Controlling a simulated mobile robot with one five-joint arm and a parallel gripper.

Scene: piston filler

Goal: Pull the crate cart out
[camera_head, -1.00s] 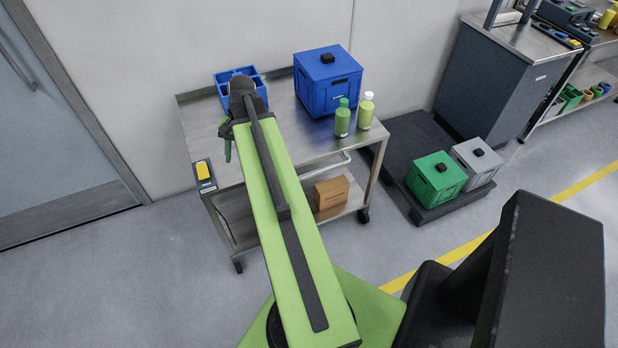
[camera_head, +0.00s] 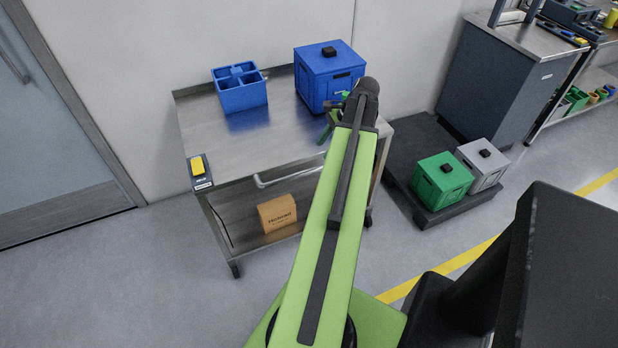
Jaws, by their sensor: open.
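A steel cart (camera_head: 215,140) on casters stands against the wall, with a blue lidded crate (camera_head: 327,80) at the back right of its top. A pale handle bar (camera_head: 285,176) runs along the cart's front edge, partly hidden by my arm. My gripper (camera_head: 329,124) is above the right part of the cart top, in front of the blue crate. Its green fingers are open, and I see nothing held between them. The handle lies nearer to me than the gripper, apart from it. My arm hides the cart's front right part.
A divided blue tote (camera_head: 239,90) sits at the cart's back left. A yellow-topped device (camera_head: 199,168) is on its front left corner. A cardboard box (camera_head: 277,214) lies on the lower shelf. Right of the cart, a dark platform (camera_head: 405,160) carries green and grey crates. Floor at left is clear.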

